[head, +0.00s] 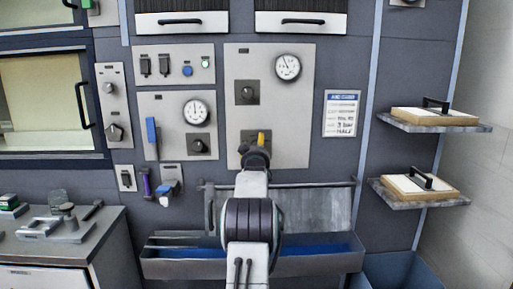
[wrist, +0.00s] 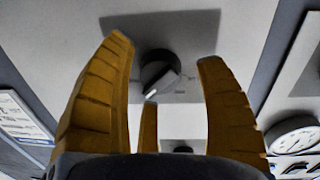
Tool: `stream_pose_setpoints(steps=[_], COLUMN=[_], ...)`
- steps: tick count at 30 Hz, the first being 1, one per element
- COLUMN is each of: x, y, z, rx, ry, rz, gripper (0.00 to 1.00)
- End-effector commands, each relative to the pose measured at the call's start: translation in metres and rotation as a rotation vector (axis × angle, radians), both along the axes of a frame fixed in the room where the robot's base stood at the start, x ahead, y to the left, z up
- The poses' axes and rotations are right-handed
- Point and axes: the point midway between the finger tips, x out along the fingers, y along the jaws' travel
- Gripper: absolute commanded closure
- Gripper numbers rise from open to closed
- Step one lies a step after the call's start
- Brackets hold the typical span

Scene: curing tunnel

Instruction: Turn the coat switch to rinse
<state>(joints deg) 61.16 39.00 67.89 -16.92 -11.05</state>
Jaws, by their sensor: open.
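In the wrist view a dark round rotary knob (wrist: 158,74) with a white pointer mark sits on a grey panel. Its mark points toward the bottom left of that picture. Small labels beside it are too small to read, so I cannot confirm it is the coat switch. My gripper (wrist: 164,50) is open, with yellow fingers on either side of the knob and a third finger below it. No finger clearly touches it. In the head view my gripper (head: 261,139) is at the lower part of the right-hand grey panel (head: 297,130) and hides this knob.
Another knob (head: 247,92) and a gauge (head: 287,67) are higher on the same panel. The left panel has a gauge (head: 196,112), a knob (head: 199,146) and a blue lever (head: 152,133). A trough (head: 180,265) lies below. Shelves (head: 425,192) project at right.

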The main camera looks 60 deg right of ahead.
Motion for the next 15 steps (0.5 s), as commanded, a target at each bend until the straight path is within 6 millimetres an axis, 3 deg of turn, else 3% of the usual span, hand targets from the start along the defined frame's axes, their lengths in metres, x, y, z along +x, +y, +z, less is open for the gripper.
stream_pose_setpoints(steps=[15], x=[0.0025], y=[-0.0047], z=[-0.0006], rx=[0.001], ry=[0.0], rz=[0.0], gripper=[0.34])
